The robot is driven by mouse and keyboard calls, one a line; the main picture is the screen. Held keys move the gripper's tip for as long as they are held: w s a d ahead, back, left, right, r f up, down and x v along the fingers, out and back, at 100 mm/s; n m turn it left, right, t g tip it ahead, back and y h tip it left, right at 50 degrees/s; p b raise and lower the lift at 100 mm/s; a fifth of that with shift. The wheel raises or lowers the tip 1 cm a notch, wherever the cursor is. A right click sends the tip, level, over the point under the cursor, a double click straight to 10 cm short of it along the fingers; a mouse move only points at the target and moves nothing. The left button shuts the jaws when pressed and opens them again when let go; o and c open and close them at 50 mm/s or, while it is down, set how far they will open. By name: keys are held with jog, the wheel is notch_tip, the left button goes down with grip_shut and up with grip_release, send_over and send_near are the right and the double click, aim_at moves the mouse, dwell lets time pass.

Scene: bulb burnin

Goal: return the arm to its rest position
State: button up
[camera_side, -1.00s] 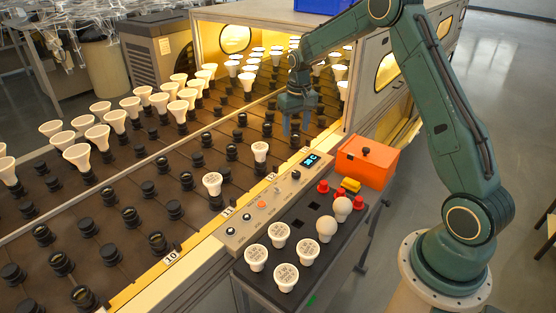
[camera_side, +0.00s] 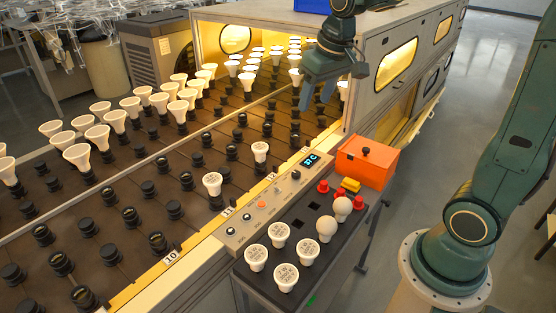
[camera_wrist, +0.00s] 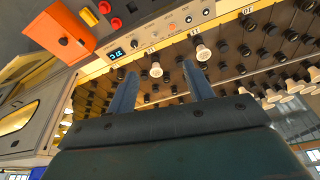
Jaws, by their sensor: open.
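My gripper (camera_side: 318,92) is open and empty in the side view. It hangs in the air in front of the oven-like chamber opening, above the far part of the socket conveyor. In the wrist view my gripper (camera_wrist: 160,85) shows two blue fingers spread apart with nothing between them. My arm rises from its round base at the right, and its upper part leaves the top of the side view.
The conveyor (camera_side: 110,205) carries several sockets, some with white bulbs (camera_side: 212,184). The chamber (camera_side: 375,50) stands close to my gripper. A bench (camera_side: 262,228) holds several bulbs, red caps and an orange box (camera_side: 366,163). Floor at the right is clear.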

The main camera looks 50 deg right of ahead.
jog(key=s+a+n+t, duration=0.1)
jog(key=s+a, duration=0.2)
jog(key=s, duration=0.5)
jog(key=s+a+n+t, duration=0.1)
jog(key=s+a, duration=0.2)
jog(key=s, duration=0.6)
jog(key=shift+s+a+r+y, duration=0.25)
jog(key=shift+s+r+y, duration=0.05)
jog(key=shift+r, duration=0.05)
